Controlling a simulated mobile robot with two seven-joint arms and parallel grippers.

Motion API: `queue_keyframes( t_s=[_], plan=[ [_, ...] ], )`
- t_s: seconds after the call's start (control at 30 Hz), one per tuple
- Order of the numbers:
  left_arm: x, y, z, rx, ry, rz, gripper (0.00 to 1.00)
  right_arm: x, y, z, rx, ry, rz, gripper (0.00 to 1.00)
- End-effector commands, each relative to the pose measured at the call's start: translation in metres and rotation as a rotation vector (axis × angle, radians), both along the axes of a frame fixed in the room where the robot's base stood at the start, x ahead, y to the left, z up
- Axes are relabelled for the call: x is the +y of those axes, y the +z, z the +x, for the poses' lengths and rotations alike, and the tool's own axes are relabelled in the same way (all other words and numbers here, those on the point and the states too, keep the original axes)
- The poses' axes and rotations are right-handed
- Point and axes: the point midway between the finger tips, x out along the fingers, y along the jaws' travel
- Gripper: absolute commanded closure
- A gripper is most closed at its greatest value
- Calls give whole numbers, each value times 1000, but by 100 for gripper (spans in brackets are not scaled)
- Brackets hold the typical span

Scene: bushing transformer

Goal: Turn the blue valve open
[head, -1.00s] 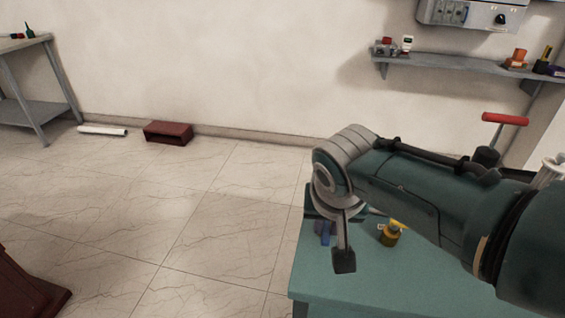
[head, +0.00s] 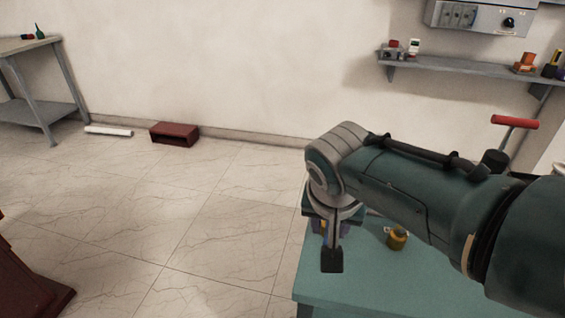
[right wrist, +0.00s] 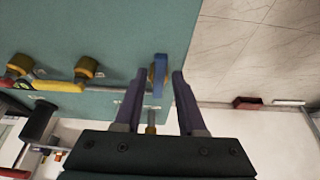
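The blue valve handle (right wrist: 161,75) is an upright blue bar on a brass fitting in the right wrist view. It lies between the two finger ends of my right gripper (right wrist: 159,78), with a gap on each side. The fingers are spread and hold nothing. In the head view my right gripper (head: 332,258) hangs down over the left end of the green table (head: 365,285) and hides most of the blue valve. I cannot tell how deep the fingers reach around it. My left gripper is not in view.
A brass-yellow fitting (head: 397,240) stands right of my gripper. A red lever (head: 515,122) rises behind my arm. A wall shelf (head: 450,67) holds small items.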

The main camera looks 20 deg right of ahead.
Motion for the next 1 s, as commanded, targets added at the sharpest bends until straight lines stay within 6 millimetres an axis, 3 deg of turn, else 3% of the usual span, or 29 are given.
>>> queue_keyframes(
  t_s=[0.37, 0.7, 1.0],
  plan=[
    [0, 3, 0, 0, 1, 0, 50, 1, 4, 0, -1, 2, 0, 50],
    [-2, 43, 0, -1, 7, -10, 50, 10, 54, -17, -2, 1, 1, 50],
    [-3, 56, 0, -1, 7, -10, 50, 18, 87, -31, 0, 1, 0, 50]
  ],
)
